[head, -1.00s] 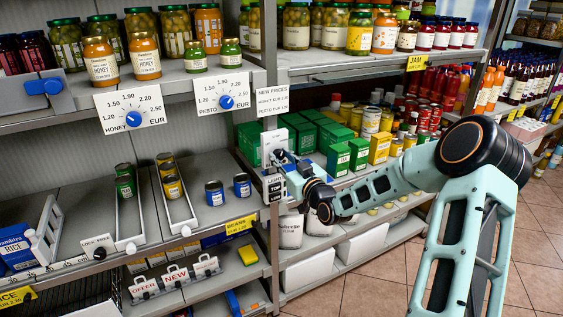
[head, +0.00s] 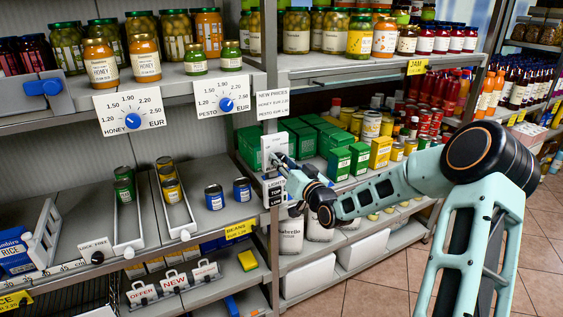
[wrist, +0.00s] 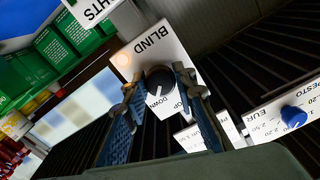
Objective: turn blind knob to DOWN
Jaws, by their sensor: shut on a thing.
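The blind panel (wrist: 160,48) is a white plate lettered BLIND, with DOWN and a partly covered STOP label. Its round black blind knob (wrist: 158,79) sits in the middle, and its white mark appears to point to the DOWN side. In the head view my gripper (head: 276,160) is at the white panel (head: 274,146) on the shelf post; the knob is hidden there.
Just below is the lights panel (head: 274,190), close to my gripper. Above hangs the price sign (head: 272,104). Green boxes (head: 339,163) stand right of the post. Cans (head: 214,197) stand on the left shelf. The pesto dial (head: 226,104) is up left.

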